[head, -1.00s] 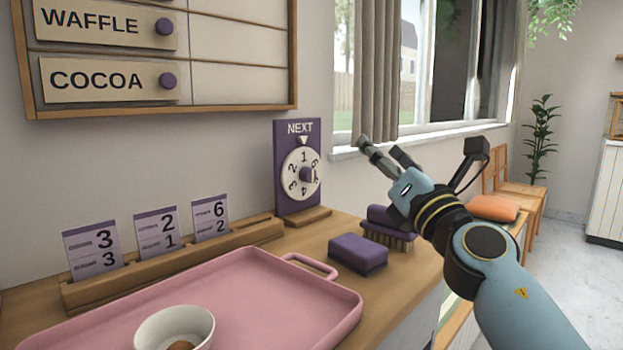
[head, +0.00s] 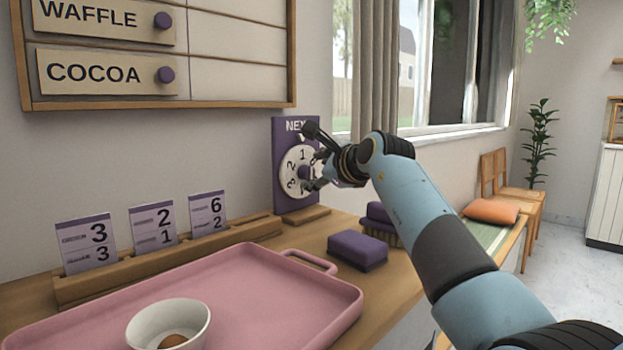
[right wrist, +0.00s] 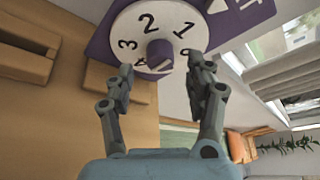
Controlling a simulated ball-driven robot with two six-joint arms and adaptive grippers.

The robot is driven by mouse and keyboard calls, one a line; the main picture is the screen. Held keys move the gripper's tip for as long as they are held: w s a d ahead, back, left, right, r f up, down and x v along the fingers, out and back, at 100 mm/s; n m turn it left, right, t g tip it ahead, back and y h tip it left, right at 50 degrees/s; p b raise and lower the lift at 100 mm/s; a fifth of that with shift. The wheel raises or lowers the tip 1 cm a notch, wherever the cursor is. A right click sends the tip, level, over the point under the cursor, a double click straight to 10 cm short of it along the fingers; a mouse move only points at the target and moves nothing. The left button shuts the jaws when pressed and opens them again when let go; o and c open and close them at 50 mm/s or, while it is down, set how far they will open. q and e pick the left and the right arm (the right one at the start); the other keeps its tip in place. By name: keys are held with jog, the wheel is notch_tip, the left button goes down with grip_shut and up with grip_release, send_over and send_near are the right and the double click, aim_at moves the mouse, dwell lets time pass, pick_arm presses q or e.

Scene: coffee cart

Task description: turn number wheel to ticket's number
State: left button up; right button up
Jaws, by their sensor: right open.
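The white number wheel (head: 290,163) is on a purple upright board (head: 281,192) marked NEXT. It also shows in the right wrist view (right wrist: 128,27), with the 1 nearest the white pointer (right wrist: 216,6). A purple knob (right wrist: 160,54) stands at its centre. My right gripper (head: 314,160) is open in front of the wheel and hides part of it. In the wrist view its fingertips (right wrist: 162,72) are on either side of the knob, apart from it. Tickets showing 3 (head: 86,245), 2 (head: 154,228) and 6 (head: 208,212) stand in a wooden rack. My left gripper is out of view.
The wooden rack (head: 70,292) is on the counter beside the wheel board. A pink tray (head: 250,275) with a white bowl (head: 190,318) lies in front. A window is behind.

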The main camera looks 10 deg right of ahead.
aim_at(305, 173)
jog(key=shift+b+x, duration=0.45)
jog(key=shift+x, duration=0.95)
